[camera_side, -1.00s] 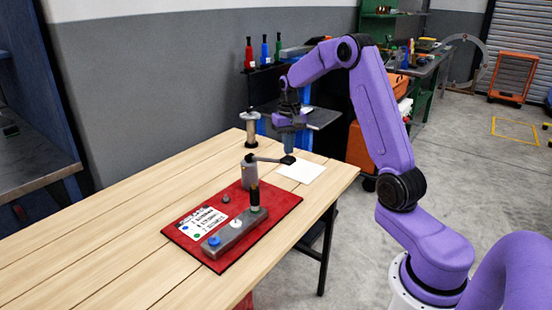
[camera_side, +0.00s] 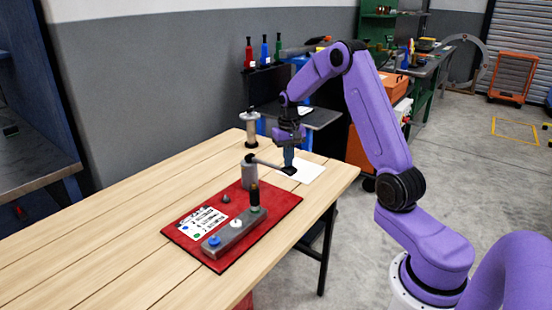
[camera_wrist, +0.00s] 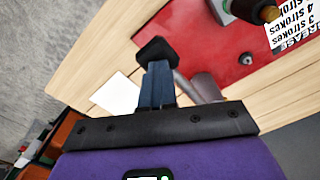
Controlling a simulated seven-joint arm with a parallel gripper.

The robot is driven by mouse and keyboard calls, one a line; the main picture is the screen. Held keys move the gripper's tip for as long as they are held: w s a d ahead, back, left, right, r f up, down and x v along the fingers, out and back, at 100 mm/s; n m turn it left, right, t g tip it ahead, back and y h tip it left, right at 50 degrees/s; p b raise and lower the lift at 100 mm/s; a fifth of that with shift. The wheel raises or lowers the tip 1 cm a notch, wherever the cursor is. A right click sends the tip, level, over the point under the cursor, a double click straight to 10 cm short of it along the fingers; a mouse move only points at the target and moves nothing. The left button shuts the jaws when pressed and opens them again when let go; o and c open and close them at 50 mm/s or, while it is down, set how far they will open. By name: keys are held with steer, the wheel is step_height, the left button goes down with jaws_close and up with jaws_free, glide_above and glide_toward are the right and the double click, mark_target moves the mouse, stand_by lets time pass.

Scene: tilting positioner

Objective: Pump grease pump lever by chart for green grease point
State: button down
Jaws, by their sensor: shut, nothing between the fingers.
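The grey grease pump (camera_side: 249,175) stands on a red mat (camera_side: 285,205); its lever (camera_side: 266,162) reaches right to a black end pad (camera_side: 289,171). My gripper (camera_side: 288,165) is shut and empty, fingertips down at the pad, seemingly touching it. In the wrist view the shut fingers (camera_wrist: 158,88) meet the black pad (camera_wrist: 157,50); the pump body (camera_wrist: 206,88) is partly hidden. A chart (camera_side: 203,220) lists stroke counts; "3 strokes" and "4 strok" are legible in the wrist view. A grey block (camera_side: 232,234) has blue, white and green points; a black nozzle (camera_side: 255,196) stands at its green end (camera_side: 257,210).
A white sheet (camera_side: 308,172) lies on the table beside the lever end. A grey-topped post (camera_side: 249,128) stands at the table's far edge. A small grey knob (camera_side: 226,199) sits on the mat. The table's left part is clear.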

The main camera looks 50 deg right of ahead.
steer(key=shift+a+f, duration=0.1)
steer(key=shift+f, duration=1.35)
steer(key=shift+r, duration=0.1)
step_height(320, 180, up, 14)
steer(key=shift+r, duration=0.25)
stand_by(0.8)
steer(key=s+a+n, duration=0.4)
steer(key=a, duration=0.7)
steer(key=s+a+n, duration=0.4)
steer(key=s+a, duration=0.1)
steer(key=a, duration=0.6)
steer(key=s+a+f+n, duration=0.2)
steer(key=s+n, duration=0.3)
steer(key=s, duration=0.7)
steer(key=s+a+f+n, duration=0.2)
steer(key=s+n, duration=0.3)
steer(key=s, duration=0.7)
steer(key=shift+a+n, duration=0.3)
steer(key=shift+a, duration=0.3)
